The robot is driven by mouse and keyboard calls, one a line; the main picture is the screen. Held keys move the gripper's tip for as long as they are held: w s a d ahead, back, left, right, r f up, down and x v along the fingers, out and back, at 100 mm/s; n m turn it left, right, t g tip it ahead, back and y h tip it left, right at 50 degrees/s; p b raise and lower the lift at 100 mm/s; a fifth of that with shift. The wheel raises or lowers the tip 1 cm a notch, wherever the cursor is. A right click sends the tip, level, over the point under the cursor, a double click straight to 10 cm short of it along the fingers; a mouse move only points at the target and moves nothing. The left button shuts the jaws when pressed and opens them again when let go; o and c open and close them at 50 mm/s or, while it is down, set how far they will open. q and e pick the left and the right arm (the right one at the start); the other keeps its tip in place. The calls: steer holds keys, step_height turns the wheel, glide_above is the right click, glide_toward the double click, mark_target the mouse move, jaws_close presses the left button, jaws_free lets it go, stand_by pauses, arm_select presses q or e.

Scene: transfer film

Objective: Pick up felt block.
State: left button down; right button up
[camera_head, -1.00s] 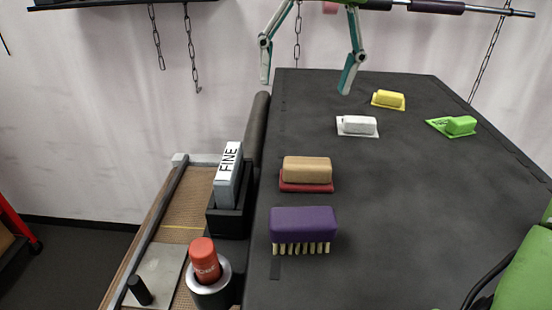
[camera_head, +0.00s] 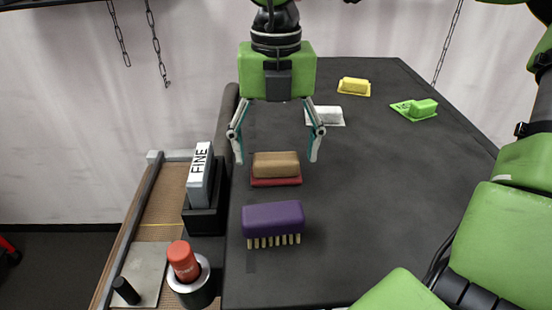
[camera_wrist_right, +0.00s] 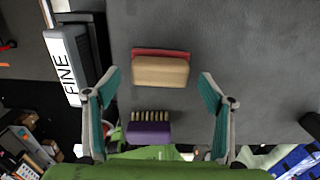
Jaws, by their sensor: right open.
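The tan block with a red layer under it, which looks like the felt block (camera_head: 276,163), lies on the dark table near its left edge. It also shows in the right wrist view (camera_wrist_right: 160,71). My right gripper (camera_head: 276,159) is open and empty, pointing down over the block. Its fingers appear to either side of the block in both views, with a gap on each side. I see no contact, and the exact height above the table is hard to tell. My left gripper is out of view.
A purple brush (camera_head: 273,217) lies just in front of the block. White (camera_head: 325,115), yellow (camera_head: 354,86) and green (camera_head: 423,108) blocks lie farther back. A grey "FINE" block (camera_head: 201,175) in a black holder and a red-capped cylinder (camera_head: 183,261) stand beside the table.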

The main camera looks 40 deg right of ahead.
steer(key=shift+w+d+f, duration=0.1)
steer(key=shift+w+f, duration=0.05)
steer(key=shift+f, duration=1.1)
steer(key=c, duration=1.1)
steer(key=shift+c, duration=1.1)
steer(key=shift+r, duration=0.15)
